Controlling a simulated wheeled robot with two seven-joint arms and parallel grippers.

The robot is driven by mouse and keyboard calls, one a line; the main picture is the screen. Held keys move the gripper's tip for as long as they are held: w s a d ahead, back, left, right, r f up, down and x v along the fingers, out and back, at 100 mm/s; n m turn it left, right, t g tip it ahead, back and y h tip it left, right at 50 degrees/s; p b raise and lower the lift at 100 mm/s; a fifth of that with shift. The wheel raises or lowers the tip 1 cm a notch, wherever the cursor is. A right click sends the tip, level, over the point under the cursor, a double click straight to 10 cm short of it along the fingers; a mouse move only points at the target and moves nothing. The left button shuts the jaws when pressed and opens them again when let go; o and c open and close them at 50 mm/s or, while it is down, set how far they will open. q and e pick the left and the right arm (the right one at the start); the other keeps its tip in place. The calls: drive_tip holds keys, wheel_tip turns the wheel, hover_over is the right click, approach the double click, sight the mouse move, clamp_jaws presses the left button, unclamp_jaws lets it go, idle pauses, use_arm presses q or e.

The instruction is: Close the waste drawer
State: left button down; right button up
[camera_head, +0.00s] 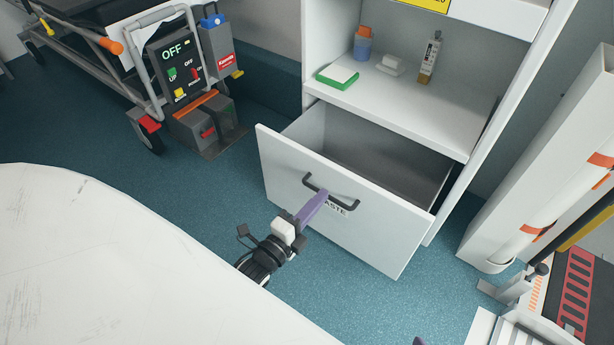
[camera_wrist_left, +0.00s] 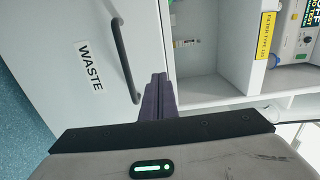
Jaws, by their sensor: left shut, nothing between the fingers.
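The waste drawer (camera_head: 325,220) is white and stands pulled out from the cabinet, its grey inside showing. Its dark bar handle (camera_head: 317,187) is on the front, near the top edge. The handle (camera_wrist_left: 124,58) and the WASTE label (camera_wrist_left: 90,67) also show in the left wrist view. My left gripper (camera_head: 318,199) has purple fingers, closed together and empty. In the head view they overlap the handle and part of the label. In the left wrist view the fingers (camera_wrist_left: 159,80) are beside the handle; contact cannot be told. A small purple tip (camera_head: 419,341), likely my right gripper, shows at the bottom edge.
A shelf (camera_head: 420,118) above the drawer holds a green-and-white block (camera_head: 337,76), an orange-capped bottle (camera_head: 362,45) and other small items. A stretcher with a control box (camera_head: 178,65) stands at left. A white surface (camera_head: 90,265) fills the lower left. Blue floor (camera_head: 215,180) lies clear before the drawer.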

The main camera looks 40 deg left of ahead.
sight(340, 176)
use_arm(q)
drive_tip(key=w+b, duration=0.1)
drive_tip(key=w, duration=0.4)
drive_tip(key=shift+w+d+f+b, duration=0.1)
drive_tip(key=shift+w+b, duration=0.2)
drive_tip(key=shift+w, duration=0.45)
use_arm(e)
drive_tip(key=shift+w+a+r+t+y, duration=0.2)
drive_tip(key=shift+a+r+y, duration=0.05)
drive_tip(key=shift+a+r, duration=0.15)
drive_tip(key=shift+w+a+r+t+y, duration=0.15)
drive_tip(key=shift+a+r+t+y, duration=0.1)
drive_tip(key=shift+a+r, duration=0.1)
drive_tip(key=shift+d, duration=0.1)
